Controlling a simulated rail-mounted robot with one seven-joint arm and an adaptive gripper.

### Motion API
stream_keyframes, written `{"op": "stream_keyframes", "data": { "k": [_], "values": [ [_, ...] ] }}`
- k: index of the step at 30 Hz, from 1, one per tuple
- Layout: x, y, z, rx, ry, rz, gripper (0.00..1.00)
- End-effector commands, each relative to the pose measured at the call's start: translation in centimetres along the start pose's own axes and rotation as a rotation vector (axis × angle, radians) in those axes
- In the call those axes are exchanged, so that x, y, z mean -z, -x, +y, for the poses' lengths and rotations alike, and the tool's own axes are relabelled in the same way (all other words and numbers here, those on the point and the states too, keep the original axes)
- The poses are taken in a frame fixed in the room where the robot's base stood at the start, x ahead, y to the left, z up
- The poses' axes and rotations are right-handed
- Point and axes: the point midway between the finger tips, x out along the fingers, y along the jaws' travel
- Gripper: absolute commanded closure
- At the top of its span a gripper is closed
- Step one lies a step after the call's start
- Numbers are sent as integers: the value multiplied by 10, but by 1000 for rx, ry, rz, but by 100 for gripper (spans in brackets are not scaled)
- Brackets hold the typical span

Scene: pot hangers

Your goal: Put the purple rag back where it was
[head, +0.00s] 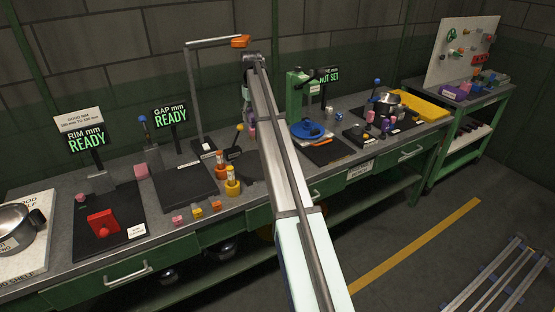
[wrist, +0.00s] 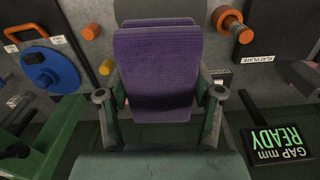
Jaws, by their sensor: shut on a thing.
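The purple rag (wrist: 160,70) fills the middle of the wrist view as a flat, textured cloth with a second layer showing behind its upper edge. My gripper (wrist: 160,96) has one finger at each side of the rag and is shut on it. In the head view my gripper (head: 247,88) is at the far end of my arm, above the back of the bench. There the rag cannot be made out clearly. The spot where the rag was before cannot be told from these frames.
The green bench (head: 180,195) carries a GAP mm READY sign (head: 170,116), a RIM mm READY sign (head: 86,140), a blue disc (head: 307,129), a tall stand (head: 193,95) and several small coloured parts.

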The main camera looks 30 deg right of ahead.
Motion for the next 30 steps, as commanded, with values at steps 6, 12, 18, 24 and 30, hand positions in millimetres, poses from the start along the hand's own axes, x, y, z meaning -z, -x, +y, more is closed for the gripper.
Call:
{"op": "stream_keyframes", "data": {
  "k": [6, 12, 18, 24, 30],
  "values": [
    [-2, -11, -1, 2, 73, -7, 79],
    [-3, -51, -1, 2, 75, -8, 79],
    [-3, -99, -1, 2, 74, -8, 79],
    [-3, -140, -1, 2, 74, -7, 79],
    [-2, -157, -1, 2, 74, -5, 79]
  ]
}}
